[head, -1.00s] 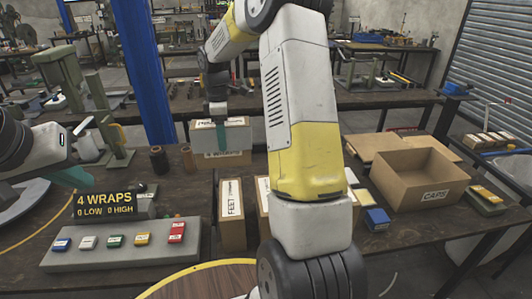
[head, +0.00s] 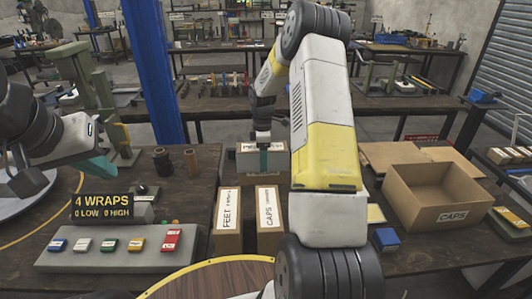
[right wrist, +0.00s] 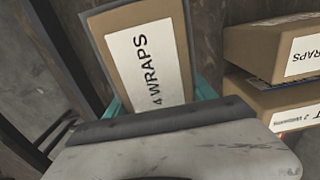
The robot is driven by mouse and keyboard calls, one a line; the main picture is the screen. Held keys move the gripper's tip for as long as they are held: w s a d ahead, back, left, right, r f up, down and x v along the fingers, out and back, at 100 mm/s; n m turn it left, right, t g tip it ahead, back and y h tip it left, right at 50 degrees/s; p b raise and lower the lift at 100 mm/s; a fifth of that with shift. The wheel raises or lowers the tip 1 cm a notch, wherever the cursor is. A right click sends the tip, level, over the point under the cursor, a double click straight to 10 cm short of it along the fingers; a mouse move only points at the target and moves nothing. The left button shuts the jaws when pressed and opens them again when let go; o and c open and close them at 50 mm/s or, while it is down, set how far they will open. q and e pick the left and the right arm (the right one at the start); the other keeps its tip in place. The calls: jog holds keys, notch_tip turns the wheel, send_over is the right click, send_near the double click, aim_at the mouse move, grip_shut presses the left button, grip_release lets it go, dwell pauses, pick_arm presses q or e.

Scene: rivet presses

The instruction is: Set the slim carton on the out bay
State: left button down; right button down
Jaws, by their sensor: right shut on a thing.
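My right gripper (head: 264,162) is shut on a carton (head: 248,160) with a white label, behind the two front cartons. In the right wrist view the held carton (right wrist: 150,60) reads "4 WRAPS" and sits between teal fingers. I cannot tell from the head view whether its base touches the table. A FEET carton (head: 228,240) and a CAPS carton (head: 270,235) stand side by side in front of it. My left gripper (head: 100,168) is at the left, its teal fingers partly seen and their opening unclear. No bay marked "out" is readable.
A sign (head: 102,208) reads "4 WRAPS, 0 LOW, 0 HIGH", behind a grey panel (head: 75,262) of coloured blocks. An open box marked CAPS (head: 420,215) and a blue box (head: 386,240) are at the right. The right wrist view shows more cartons (right wrist: 275,98) beside the held one.

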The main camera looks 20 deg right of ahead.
jog(key=w+d+f, duration=0.2)
jog(key=d+f, duration=0.2)
jog(key=d, duration=0.3)
jog(key=shift+d, duration=0.35)
jog(key=shift+f, duration=0.1)
jog(key=shift+f, duration=0.1)
jog(key=shift+c, duration=1.6)
grip_release()
